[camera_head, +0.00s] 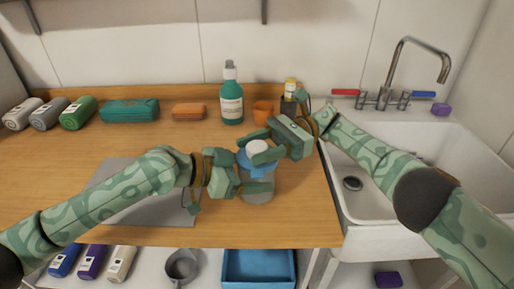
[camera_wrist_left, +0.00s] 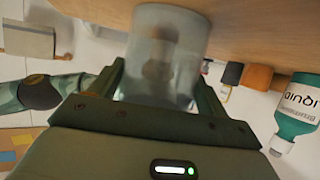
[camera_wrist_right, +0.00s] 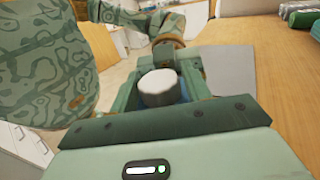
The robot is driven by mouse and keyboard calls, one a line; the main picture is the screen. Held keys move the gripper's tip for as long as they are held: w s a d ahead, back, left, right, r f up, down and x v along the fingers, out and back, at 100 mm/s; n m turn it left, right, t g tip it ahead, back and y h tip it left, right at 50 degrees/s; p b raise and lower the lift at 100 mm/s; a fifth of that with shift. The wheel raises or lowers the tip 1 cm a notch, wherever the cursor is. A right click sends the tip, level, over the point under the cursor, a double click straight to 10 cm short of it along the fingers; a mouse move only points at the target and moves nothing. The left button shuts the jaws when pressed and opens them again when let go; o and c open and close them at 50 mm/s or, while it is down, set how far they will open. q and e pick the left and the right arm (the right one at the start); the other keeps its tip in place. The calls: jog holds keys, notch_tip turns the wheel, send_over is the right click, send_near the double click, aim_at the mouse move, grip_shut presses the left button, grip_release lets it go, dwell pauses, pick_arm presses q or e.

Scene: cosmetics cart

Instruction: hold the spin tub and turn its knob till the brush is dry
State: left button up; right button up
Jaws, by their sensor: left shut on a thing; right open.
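The spin tub (camera_head: 259,197) stands on the wooden counter; it is translucent, with a blue lid (camera_head: 245,162) and a white knob (camera_head: 258,147). My left gripper (camera_head: 256,178) is shut on the tub's side. In the left wrist view the tub (camera_wrist_left: 185,60) sits between its fingers, with a blurred brownish shape inside that may be the brush (camera_wrist_left: 157,62). My right gripper (camera_head: 262,146) is open at the knob. In the right wrist view the white knob (camera_wrist_right: 157,84) lies between its spread fingers; contact cannot be told.
A green pump bottle (camera_head: 231,102), an orange cup (camera_head: 263,111) and a dark bottle (camera_head: 289,100) stand behind the tub. A grey mat (camera_head: 120,205) lies left, partly under my left arm. The sink (camera_head: 450,150) is right. A blue bin (camera_head: 258,268) is below.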

notch_tip(320, 180, up, 10)
jog(key=shift+w+f, duration=0.1)
jog(key=shift+f, duration=0.05)
jog(key=shift+d, duration=0.1)
jog(key=d+f+m+t+y, duration=0.2)
jog(key=d+f+m+t, duration=0.15)
jog(key=d, duration=0.45)
jog(key=m+t+h, duration=0.3)
jog(key=m+t, duration=0.7)
jog(key=t, duration=0.7)
send_near(258, 145)
jog(key=shift+g, duration=0.25)
jog(key=x, duration=1)
jog(key=shift+w+a+f, duration=0.1)
jog(key=shift+f, duration=0.15)
jog(key=c, duration=0.7)
